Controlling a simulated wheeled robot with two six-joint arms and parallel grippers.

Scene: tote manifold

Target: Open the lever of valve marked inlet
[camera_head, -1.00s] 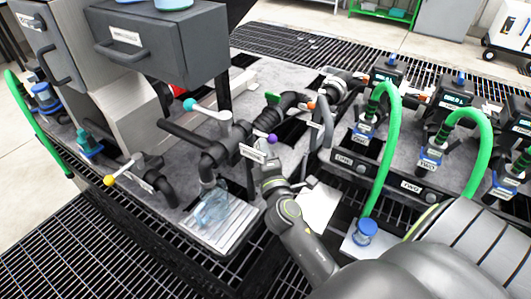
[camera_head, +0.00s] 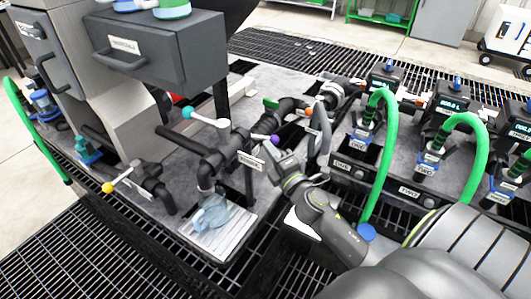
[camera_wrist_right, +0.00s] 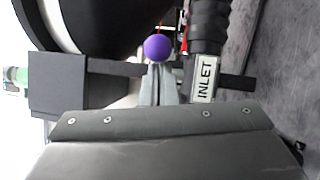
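The inlet valve is a black pipe fitting with a white INLET label (camera_wrist_right: 205,80); its label (camera_head: 250,161) also shows in the head view. Its lever ends in a purple ball (camera_wrist_right: 158,47), which shows in the head view (camera_head: 275,140) too. My right gripper (camera_wrist_right: 160,78) has its grey fingers close together right behind the ball, shut around the lever stem. The stem is mostly hidden between them. In the head view, my right gripper (camera_head: 283,155) reaches the lever from the lower right. My left gripper is not in view.
Nearby levers have a teal ball (camera_head: 187,112), a yellow ball (camera_head: 108,187) and an orange ball (camera_head: 308,111). A grey drawer box (camera_head: 165,50) overhangs the left. A clear jug (camera_head: 210,212) stands on a tray below the pipe. Green hoses (camera_head: 385,130) rise at the right.

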